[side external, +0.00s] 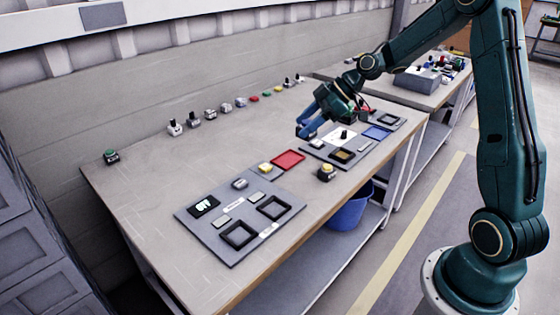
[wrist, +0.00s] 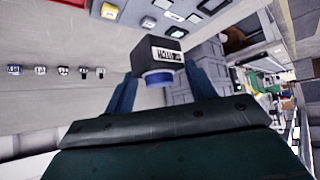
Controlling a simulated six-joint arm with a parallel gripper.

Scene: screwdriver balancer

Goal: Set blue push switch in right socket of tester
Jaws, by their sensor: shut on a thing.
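My gripper (side external: 308,127) is above the far part of the table in the side view, over the left edge of the far panel. In the wrist view my gripper (wrist: 161,82) is shut on the blue push switch (wrist: 160,58), which has a dark body with a white label and a blue cap facing my palm. The tester appears to be the near grey panel (side external: 211,239), with a small lit display. It has two dark-framed sockets, the left socket (side external: 238,235) and the right socket (side external: 273,208); both look empty.
A red tray (side external: 288,160) and two yellow-topped buttons, one (side external: 265,167) by the tester and one (side external: 326,173) near the front edge, lie between the panels. A blue tray (side external: 377,132) lies on the far panel. Several switches line the back.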

